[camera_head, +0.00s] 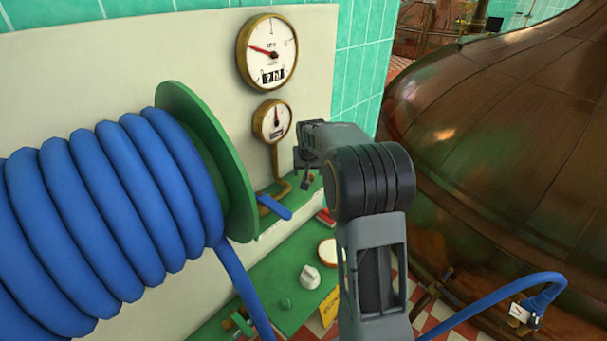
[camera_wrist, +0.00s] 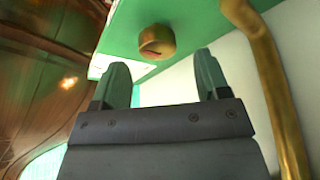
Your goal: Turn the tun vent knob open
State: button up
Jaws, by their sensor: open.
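A round brass knob (camera_wrist: 156,42) with a red mark sits on a green panel in the wrist view. My gripper (camera_wrist: 160,68) is open, its two fingers apart and empty, with the knob just beyond the fingertips and roughly between them. They look apart from it. In the head view my gripper (camera_head: 303,172) is by the wall at the green ledge, partly hidden by my arm. A white knob (camera_head: 309,277) stands on the lower green panel. No readable label shows which one is the tun vent knob.
A brass pipe (camera_wrist: 272,85) runs close beside the fingers. Two gauges (camera_head: 267,50) (camera_head: 272,121) hang on the wall. A blue hose reel (camera_head: 100,220) fills the left. A blue-handled lever (camera_head: 274,207) is near my gripper. A large copper kettle (camera_head: 500,150) stands right.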

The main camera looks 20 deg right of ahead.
jog(key=shift+x, duration=0.85)
jog(key=shift+w+d+f, duration=0.2)
jog(key=shift+w+f, duration=0.05)
jog(key=shift+f, duration=0.4)
jog(key=shift+a, duration=0.1)
jog(key=c, duration=0.9)
jog(key=shift+c, duration=0.2)
